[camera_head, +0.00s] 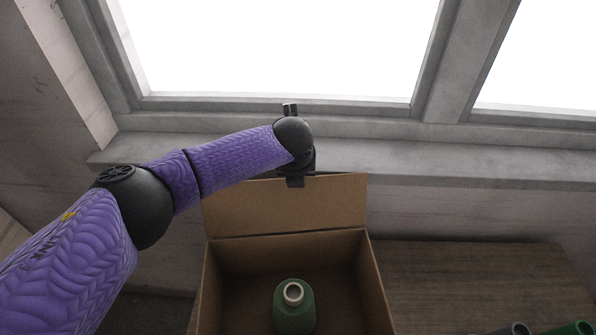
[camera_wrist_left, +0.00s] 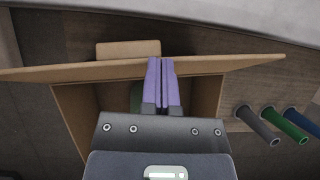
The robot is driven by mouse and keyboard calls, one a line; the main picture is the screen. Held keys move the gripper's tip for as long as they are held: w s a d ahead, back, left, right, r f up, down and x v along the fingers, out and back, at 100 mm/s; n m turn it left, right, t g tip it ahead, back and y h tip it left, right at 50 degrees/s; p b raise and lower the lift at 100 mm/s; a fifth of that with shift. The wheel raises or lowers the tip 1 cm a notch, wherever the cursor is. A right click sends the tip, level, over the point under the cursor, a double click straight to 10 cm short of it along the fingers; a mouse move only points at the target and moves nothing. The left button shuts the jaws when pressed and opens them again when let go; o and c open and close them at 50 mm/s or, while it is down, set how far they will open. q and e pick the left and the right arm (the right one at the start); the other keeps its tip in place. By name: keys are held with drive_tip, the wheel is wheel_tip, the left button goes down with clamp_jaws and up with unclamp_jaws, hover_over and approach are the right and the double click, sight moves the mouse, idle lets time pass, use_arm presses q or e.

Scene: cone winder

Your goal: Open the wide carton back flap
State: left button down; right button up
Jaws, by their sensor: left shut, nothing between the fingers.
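The open-topped brown carton (camera_head: 378,283) stands at the bottom middle of the head view. Its wide back flap (camera_head: 240,212) stands up from the far edge, leaning toward the window sill. In the left wrist view the flap (camera_wrist_left: 215,67) shows nearly edge-on as a long strip. My left gripper (camera_head: 296,181) is at the flap's top edge in the head view; its two purple fingers (camera_wrist_left: 162,62) are shut and empty, overlapping the strip in the wrist view. I cannot tell whether they touch it. My right gripper is not in view.
A green cone (camera_head: 295,309) stands inside the carton. A brown wooden surface (camera_head: 470,275) lies to the right, with grey (camera_head: 515,329) and green (camera_head: 575,328) tubes near the bottom. The grey window sill (camera_head: 440,163) runs close behind the flap.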

use_arm(q)
drive_tip(key=shift+r, duration=0.1)
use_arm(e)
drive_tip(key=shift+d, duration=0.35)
use_arm(q)
drive_tip(key=p+v, duration=0.2)
drive_tip(key=v, duration=0.7)
drive_tip(key=shift+s+r, duration=0.2)
drive_tip(key=shift+r, duration=0.15)
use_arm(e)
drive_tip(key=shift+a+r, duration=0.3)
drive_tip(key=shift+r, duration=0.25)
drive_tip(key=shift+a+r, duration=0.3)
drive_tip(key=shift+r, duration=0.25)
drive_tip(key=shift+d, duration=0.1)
